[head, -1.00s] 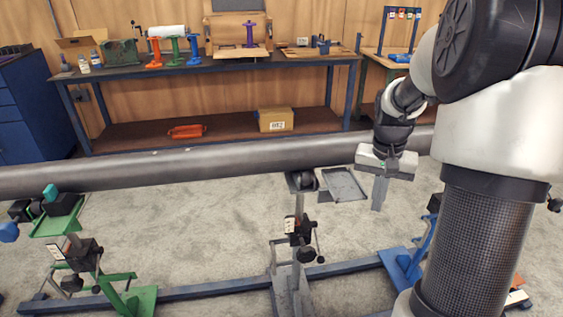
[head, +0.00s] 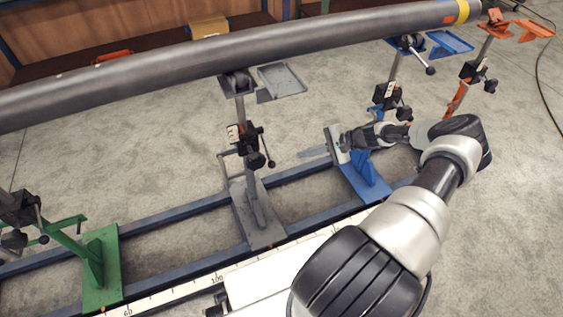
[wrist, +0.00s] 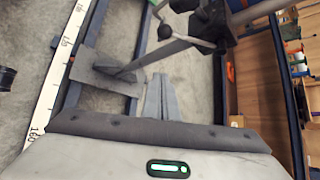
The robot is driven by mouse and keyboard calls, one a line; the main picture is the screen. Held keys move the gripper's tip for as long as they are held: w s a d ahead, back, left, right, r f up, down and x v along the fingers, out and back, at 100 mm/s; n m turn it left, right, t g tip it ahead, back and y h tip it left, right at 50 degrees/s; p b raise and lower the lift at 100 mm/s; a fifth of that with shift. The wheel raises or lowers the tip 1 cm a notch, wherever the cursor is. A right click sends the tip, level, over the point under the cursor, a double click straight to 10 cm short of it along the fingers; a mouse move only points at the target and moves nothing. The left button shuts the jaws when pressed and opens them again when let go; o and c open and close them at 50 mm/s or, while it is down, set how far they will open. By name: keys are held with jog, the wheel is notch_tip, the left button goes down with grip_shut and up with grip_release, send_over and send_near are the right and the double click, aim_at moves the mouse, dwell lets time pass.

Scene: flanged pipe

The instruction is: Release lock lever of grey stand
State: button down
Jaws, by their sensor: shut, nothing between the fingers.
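The grey stand (head: 258,215) stands upright on the blue rails, with a tilted post and a black clamp block (head: 245,138) partway up. Thin lever handles and a black knob (head: 257,160) show on the block, but I cannot tell which is the lock lever or its setting. In the wrist view the stand's base (wrist: 105,75) and its handles (wrist: 203,42) show at the top. My gripper (head: 303,153) is right of the grey stand, low, pointing left towards it and apart from it. Its fingers are closed together and empty, as the wrist view (wrist: 160,80) also shows.
A long grey pipe (head: 210,52) runs above the stands. A blue stand (head: 365,180) is just beside my gripper, an orange one (head: 470,75) farther right, and a green one (head: 100,265) at left. A scale strip (head: 165,293) runs along the front. Open floor lies behind the rails.

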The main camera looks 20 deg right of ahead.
jog(key=shift+a, duration=0.1)
jog(key=w+a+f+b, duration=0.1)
jog(key=w+a+f, duration=0.1)
jog(key=a, duration=0.6)
jog(key=shift+w+a+f, duration=0.15)
jog(key=shift+a+f, duration=0.2)
jog(key=shift+f, duration=0.1)
jog(key=shift+r, duration=0.1)
notch_tip(320, 180, up, 13)
jog(key=m+g+p, duration=0.3)
jog(key=g, duration=0.3)
jog(key=shift+r+h, duration=0.15)
jog(key=shift+h, duration=0.15)
dwell(0.7)
jog(key=shift+r, duration=0.1)
dwell(0.4)
